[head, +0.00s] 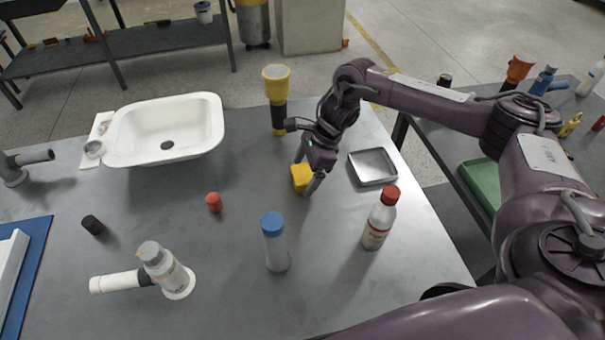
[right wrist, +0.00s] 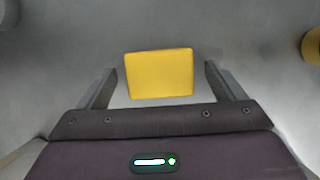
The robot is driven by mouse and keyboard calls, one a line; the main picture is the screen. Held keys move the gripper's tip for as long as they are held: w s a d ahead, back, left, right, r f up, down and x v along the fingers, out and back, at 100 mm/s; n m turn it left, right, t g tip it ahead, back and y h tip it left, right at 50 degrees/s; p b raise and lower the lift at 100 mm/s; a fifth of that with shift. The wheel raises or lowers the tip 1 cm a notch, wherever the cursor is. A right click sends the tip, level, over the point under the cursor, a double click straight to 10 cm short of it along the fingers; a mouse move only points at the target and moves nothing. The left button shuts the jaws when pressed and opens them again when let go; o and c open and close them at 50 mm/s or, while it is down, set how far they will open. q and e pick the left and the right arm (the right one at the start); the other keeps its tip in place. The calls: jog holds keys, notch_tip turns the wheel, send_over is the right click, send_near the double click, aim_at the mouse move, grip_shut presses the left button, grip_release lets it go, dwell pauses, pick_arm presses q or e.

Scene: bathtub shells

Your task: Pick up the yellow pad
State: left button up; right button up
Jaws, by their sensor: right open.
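The yellow pad (head: 301,178) is a small yellow block on the grey table, right of the middle in the head view. My right gripper (head: 307,176) is open and reaches down over the pad. In the right wrist view the pad (right wrist: 159,74) lies between the two open fingers of the gripper (right wrist: 159,80), with a gap on each side. The fingers do not appear to touch it. In the head view the gripper partly hides the pad. My left gripper is not seen.
A yellow-topped flashlight (head: 277,99) stands behind the pad and a metal tray (head: 373,167) lies to its right. A red-capped bottle (head: 380,220), a blue-capped bottle (head: 274,245) and a red cap (head: 213,202) stand nearer. A white basin (head: 190,128) is at the left.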

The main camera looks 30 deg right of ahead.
jog(key=shift+f, duration=0.1)
jog(key=c, duration=1.1)
jog(key=shift+o, duration=0.2)
jog(key=shift+r, duration=0.2)
notch_tip(320, 180, up, 9)
jog(key=shift+w+f+b, duration=0.1)
jog(key=shift+f+b, duration=0.05)
jog(key=shift+b, duration=0.5)
notch_tip(320, 180, up, 9)
jog(key=p, duration=0.3)
send_over(305, 172)
jog(key=shift+r+p, duration=0.35)
jog(key=shift+r, duration=0.7)
